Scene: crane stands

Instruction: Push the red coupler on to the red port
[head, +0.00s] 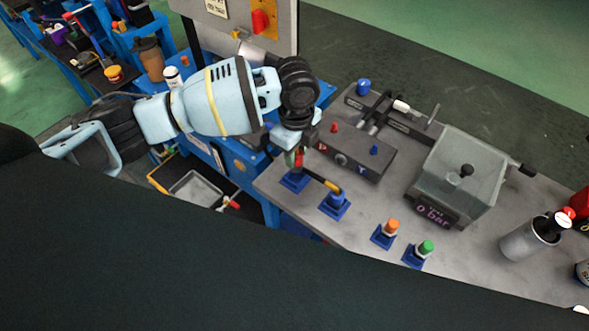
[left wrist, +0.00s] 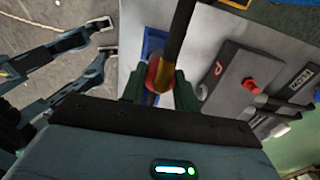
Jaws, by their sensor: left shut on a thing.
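The red coupler (head: 299,159) is at my left gripper (head: 294,157), over the leftmost blue stand (head: 295,183). In the left wrist view the red coupler (left wrist: 152,76) is between the two dark green fingers (left wrist: 158,88), which are shut on it. A dark rod with a yellow end (left wrist: 177,50) crosses in front of it. I cannot tell whether the coupler still touches the stand. The red port (head: 334,127) is on top of the dark grey block (head: 358,153), right of the gripper; it also shows in the left wrist view (left wrist: 249,86). My right gripper is not in view.
A second blue stand (head: 334,207) is close to the right, with the rod's yellow end above it. Orange (head: 392,226) and green (head: 426,247) couplers stand nearer the front. A blue port (head: 374,150) shares the block. A clear-sided box (head: 460,175) and a metal cup (head: 525,242) stand further right.

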